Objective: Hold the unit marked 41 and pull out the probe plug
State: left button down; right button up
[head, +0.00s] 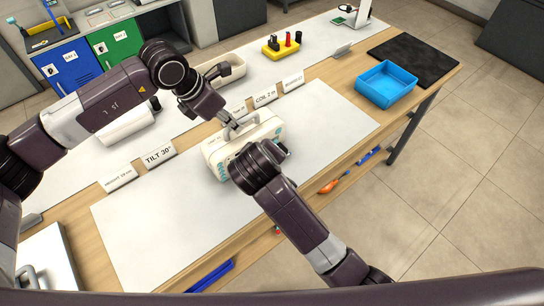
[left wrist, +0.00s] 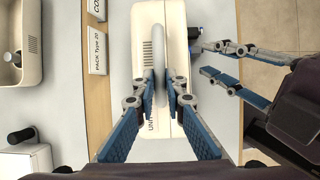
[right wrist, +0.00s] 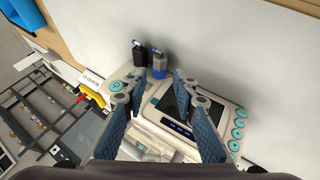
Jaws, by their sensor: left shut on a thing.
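The white unit (head: 216,155) with a top handle and teal buttons stands on the bench mat; I cannot read a 41 on it. My left gripper (head: 228,122) is shut on the handle (left wrist: 159,70), its fingers on either side in the left wrist view. The right wrist view shows the unit's screen (right wrist: 178,102) and two plugs at its edge, one black (right wrist: 140,55) and one blue-grey (right wrist: 160,66). My right gripper (right wrist: 158,80) is open before the panel, with the plugs beyond its fingertips. I cannot tell which plug is the probe's.
A blue tray (head: 386,84) and a dark mat (head: 414,58) lie at the bench's right end. Small label signs (head: 159,154) stand along the shelf edge behind the unit. A yellow holder (head: 281,47) and a beige bin (head: 225,71) are farther back. The white mat (head: 335,115) right of the unit is clear.

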jog(key=shift+x, duration=2.3)
jog(key=shift+c, duration=0.6)
grip_shut()
